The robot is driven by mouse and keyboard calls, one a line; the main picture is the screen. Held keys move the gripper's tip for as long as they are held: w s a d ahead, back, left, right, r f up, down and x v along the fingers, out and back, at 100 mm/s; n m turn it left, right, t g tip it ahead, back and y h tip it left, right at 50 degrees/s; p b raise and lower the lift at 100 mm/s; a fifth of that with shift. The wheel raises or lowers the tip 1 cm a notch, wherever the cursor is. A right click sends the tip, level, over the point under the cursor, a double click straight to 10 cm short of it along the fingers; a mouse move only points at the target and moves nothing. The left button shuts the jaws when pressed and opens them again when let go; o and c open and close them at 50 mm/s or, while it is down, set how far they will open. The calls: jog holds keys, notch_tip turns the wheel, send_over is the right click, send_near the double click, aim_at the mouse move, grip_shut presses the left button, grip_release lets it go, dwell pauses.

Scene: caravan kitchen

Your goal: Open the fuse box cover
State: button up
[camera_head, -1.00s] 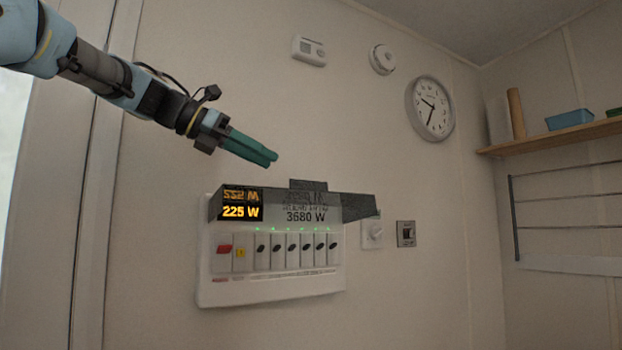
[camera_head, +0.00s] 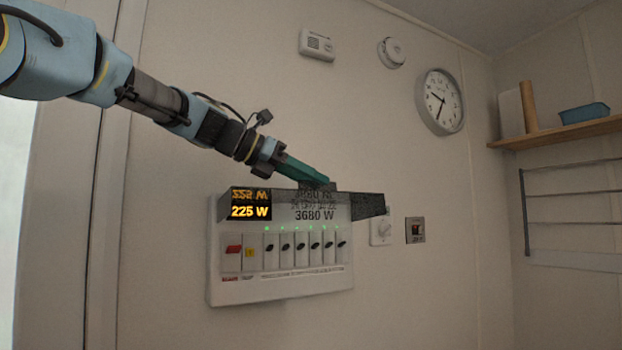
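A small dark tab stands at the cover's edge. My gripper (camera_head: 318,177) comes in from the upper left with its green fingers together. The fingertips overlap the tab in the picture; whether they touch it I cannot tell.
A thermostat (camera_head: 316,45), a smoke alarm (camera_head: 391,53) and a clock (camera_head: 440,101) hang above. A shelf (camera_head: 560,132) and rack (camera_head: 575,195) are at the right. The wall below the box is clear.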

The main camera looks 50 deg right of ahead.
grip_shut()
dwell(1.2)
